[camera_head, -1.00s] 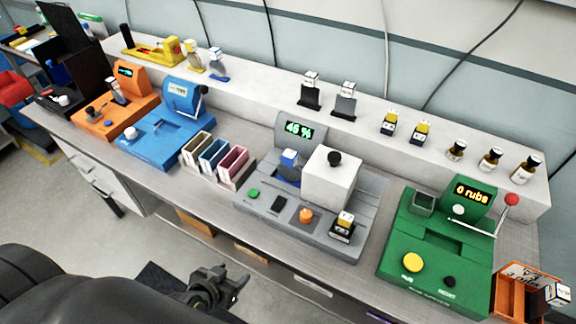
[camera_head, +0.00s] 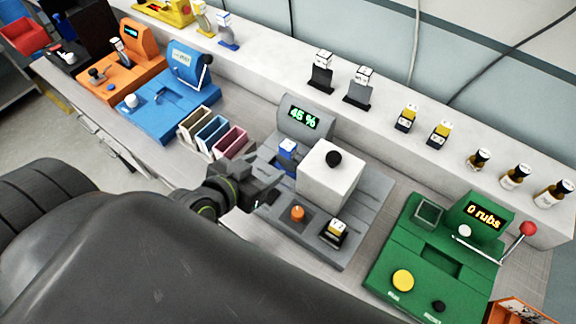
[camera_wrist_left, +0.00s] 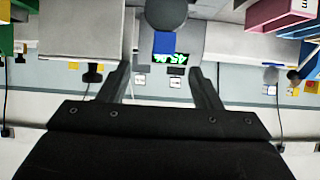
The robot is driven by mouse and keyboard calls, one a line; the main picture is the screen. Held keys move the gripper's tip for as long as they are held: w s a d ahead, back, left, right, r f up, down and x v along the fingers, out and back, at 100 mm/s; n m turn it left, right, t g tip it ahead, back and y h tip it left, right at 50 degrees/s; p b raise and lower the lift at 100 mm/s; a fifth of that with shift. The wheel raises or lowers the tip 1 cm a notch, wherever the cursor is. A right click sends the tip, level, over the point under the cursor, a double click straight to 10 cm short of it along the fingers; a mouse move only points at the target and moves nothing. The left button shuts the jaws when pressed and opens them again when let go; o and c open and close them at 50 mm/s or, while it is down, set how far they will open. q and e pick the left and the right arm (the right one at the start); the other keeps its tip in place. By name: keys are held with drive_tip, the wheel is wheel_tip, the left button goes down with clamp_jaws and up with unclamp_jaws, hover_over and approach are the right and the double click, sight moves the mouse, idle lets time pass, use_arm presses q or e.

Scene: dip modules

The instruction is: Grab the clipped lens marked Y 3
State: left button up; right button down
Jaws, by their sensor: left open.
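No marking reading Y 3 can be made out; the small labels are too small to read. A clip with a yellow and white top (camera_head: 333,232) stands on the front right of the grey machine. Two yellow-topped dark pieces, a left one (camera_head: 407,117) and a right one (camera_head: 439,133), stand on the back ledge. Two black holders with white tops, a left one (camera_head: 321,72) and a right one (camera_head: 358,87), are left of them. My left gripper (camera_head: 262,178) is open and empty over the grey machine's front left. Its open fingers show in the left wrist view (camera_wrist_left: 161,82).
The grey machine (camera_head: 362,220) has a 45 % display, a blue block (camera_head: 288,148) and a white box (camera_head: 328,172) with a black knob. Three coloured bins (camera_head: 212,132) stand left. The green machine (camera_head: 410,250) stands right. Several bottles stand on the ledge's right.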

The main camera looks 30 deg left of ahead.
sight(284, 154)
use_arm(q)
drive_tip(key=x, duration=0.6)
drive_tip(key=shift+w+f+b, duration=0.1)
drive_tip(key=shift+w+b, duration=0.15)
drive_tip(key=shift+b, duration=0.05)
drive_tip(key=shift+w+f, duration=0.15)
drive_tip(key=shift+w, duration=0.1)
drive_tip(key=shift+w+f, duration=0.2)
drive_tip(key=shift+w, duration=0.05)
drive_tip(key=shift+w+f+p, duration=0.2)
drive_tip(key=shift+w+p, duration=0.05)
drive_tip(key=shift+p, duration=0.05)
drive_tip(key=shift+w+a+f+p, duration=0.1)
drive_tip(key=shift+w+f+p, duration=0.35)
drive_tip(key=shift+w+f, duration=0.85)
drive_tip(key=shift+w, duration=0.45)
use_arm(e)
drive_tip(key=w, duration=0.3)
drive_tip(key=shift+w+d+r+t, duration=0.15)
drive_tip(key=shift+w+d+t, duration=0.15)
drive_tip(key=shift+d, duration=0.1)
